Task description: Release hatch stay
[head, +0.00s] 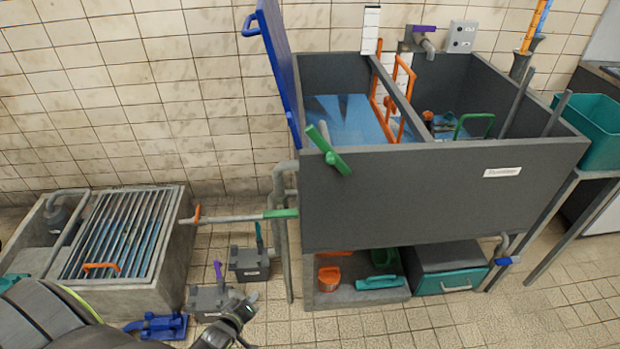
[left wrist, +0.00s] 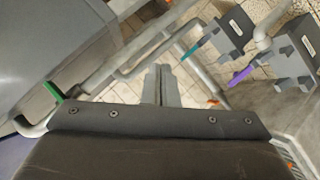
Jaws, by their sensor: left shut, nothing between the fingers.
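A blue hatch (head: 281,62) stands raised, nearly upright, at the left edge of the grey tank (head: 420,195). A blue handle (head: 250,25) is on its outer face. A green lever (head: 328,150) lies tilted across the tank's front left top corner, close to the hatch's lower end; I cannot tell whether it is the hatch stay or whether it touches the hatch. My left gripper (head: 248,304) is low at the front, well below and left of the lever, near the floor valves. In the left wrist view my left gripper (left wrist: 160,72) is shut and empty. My right gripper is not in view.
A grated basin (head: 176,262) stands at the left. A green-ended pipe handle (head: 281,213) juts beside the tank. Valve boxes with a purple lever (head: 218,270) and a teal lever (head: 259,236) stand near my left gripper. A blue pump (head: 157,326) lies on the floor.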

